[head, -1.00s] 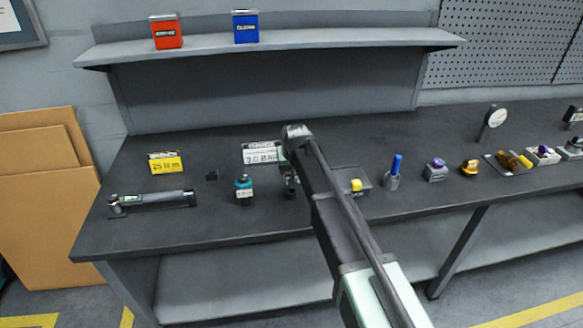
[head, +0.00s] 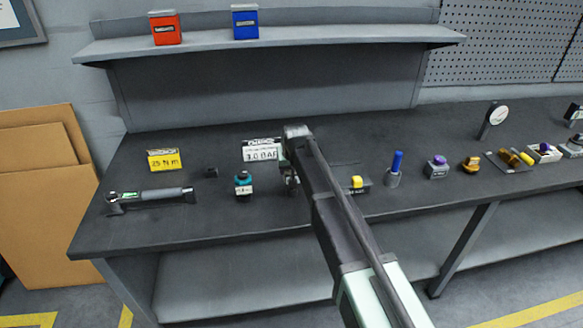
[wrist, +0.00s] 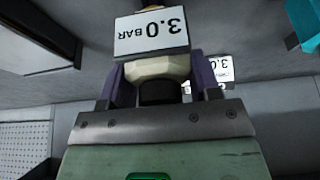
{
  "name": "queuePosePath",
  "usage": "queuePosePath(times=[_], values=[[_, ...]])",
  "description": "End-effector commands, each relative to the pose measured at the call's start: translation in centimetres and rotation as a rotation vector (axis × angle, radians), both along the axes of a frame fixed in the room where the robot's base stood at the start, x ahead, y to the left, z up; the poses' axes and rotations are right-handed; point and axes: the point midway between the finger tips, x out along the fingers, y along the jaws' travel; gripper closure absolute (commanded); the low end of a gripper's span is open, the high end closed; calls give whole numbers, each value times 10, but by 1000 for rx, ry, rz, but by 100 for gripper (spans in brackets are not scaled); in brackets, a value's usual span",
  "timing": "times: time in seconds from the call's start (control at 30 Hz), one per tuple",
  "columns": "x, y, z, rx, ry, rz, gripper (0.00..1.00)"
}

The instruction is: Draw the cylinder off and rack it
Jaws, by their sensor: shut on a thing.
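My gripper (wrist: 160,88) shows its two purple fingers on either side of a cream collar with a black part below it in the wrist view. In the head view my gripper (head: 290,176) is over the bench, just right of a teal-topped fitting (head: 244,185). My own arm hides part of the held piece there. A white 3.0 BAR sign (head: 261,152) stands behind and left of my gripper. I cannot tell whether the held piece touches the bench.
A torque wrench (head: 150,196) and yellow sign (head: 163,160) lie left. A yellow-topped piece (head: 357,182), blue-handled piece (head: 396,166), purple-topped block (head: 437,167) and gauge (head: 495,117) stand right. The bench's front left (head: 200,222) is clear. A shelf (head: 270,42) is above.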

Motion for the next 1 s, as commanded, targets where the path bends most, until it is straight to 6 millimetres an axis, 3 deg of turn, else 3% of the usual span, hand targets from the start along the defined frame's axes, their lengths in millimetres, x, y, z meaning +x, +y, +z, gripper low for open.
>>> queuePosePath(times=[0.77, 0.8, 0.93, 1.0], values=[[0, 0, -21, 0, 0, 0, 76], [0, 0, -19, 0, 0, 0, 37], [0, 0, -19, 0, 0, 0, 17], [0, 0, -19, 0, 0, 0, 13]])
